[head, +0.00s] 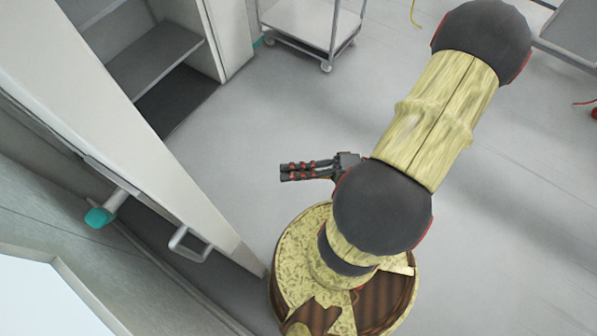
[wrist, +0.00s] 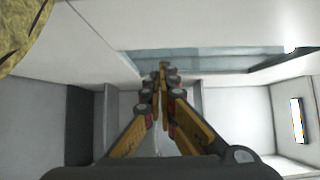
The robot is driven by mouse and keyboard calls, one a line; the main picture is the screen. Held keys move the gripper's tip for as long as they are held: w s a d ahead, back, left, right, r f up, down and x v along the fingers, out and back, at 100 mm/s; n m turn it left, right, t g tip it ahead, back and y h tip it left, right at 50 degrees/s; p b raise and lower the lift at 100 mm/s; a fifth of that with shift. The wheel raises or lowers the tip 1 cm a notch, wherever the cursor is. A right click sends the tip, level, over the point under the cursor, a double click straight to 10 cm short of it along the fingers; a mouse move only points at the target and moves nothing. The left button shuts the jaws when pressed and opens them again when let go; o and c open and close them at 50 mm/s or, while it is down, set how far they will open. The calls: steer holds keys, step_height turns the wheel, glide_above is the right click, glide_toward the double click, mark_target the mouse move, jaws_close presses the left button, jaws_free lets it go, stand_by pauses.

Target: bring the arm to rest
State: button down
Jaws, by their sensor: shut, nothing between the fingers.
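My gripper (head: 284,171) is at the middle of the head view, above the grey floor and pointing left. Its two dark fingers with red marks lie side by side, shut and empty. In the wrist view, my gripper (wrist: 162,70) shows its fingers meeting at the tips with nothing between them. My arm is folded over my round base at the lower middle of the head view.
An open door (head: 150,165) with a handle (head: 190,243) stands close on the left. Behind it is a cabinet with a grey shelf (head: 155,60). A wheeled cart (head: 312,24) stands at the top. The floor (head: 500,200) on the right is clear.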

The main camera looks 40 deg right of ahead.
steer(key=shift+s+d, duration=0.55)
steer(key=shift+s, duration=0.3)
steer(key=w+a+r+n+g+h, duration=0.2)
steer(key=w+r+n+g+h, duration=0.1)
steer(key=r+h, duration=0.4)
steer(key=w+a+r+n+g+h, duration=0.2)
steer(key=r+h, duration=0.5)
steer(key=r, duration=0.4)
steer(key=w+a+n, duration=0.1)
steer(key=n, duration=0.1)
steer(key=shift+w+r+n+g, duration=0.2)
steer(key=shift+r+n+g, duration=0.05)
steer(key=shift+n+g, duration=0.15)
